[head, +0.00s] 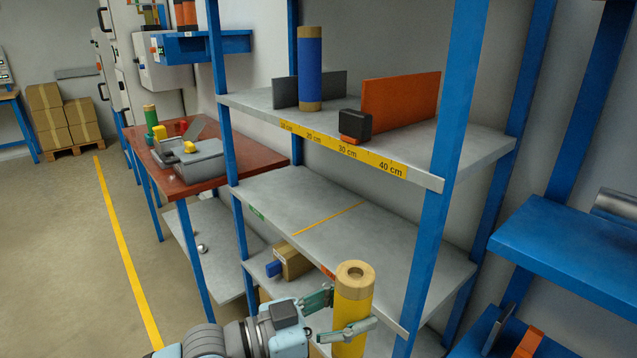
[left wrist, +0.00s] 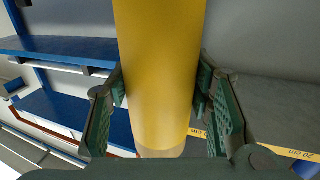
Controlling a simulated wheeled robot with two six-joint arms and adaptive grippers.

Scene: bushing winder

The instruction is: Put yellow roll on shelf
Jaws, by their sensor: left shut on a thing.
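The yellow roll (head: 353,300) stands upright, with a tan wooden end and a hole in its top. My left gripper (head: 347,312) is shut around it in front of the shelf unit. In the left wrist view the yellow roll (left wrist: 160,75) fills the middle between the two green fingers of my left gripper (left wrist: 160,95). The shelf unit has blue posts and grey boards. Its middle shelf (head: 350,215) is bare except for a thin yellow line across it. The top shelf (head: 400,140) carries a yellow centimetre scale on its front edge. My right gripper is not seen.
A blue roll (head: 310,70) stands on the top shelf beside a grey divider, a black block (head: 355,124) and an orange divider (head: 402,98). A cardboard box (head: 292,262) sits on the lower shelf. A blue post (head: 432,190) rises right of the yellow roll. A red-brown table (head: 255,155) stands left.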

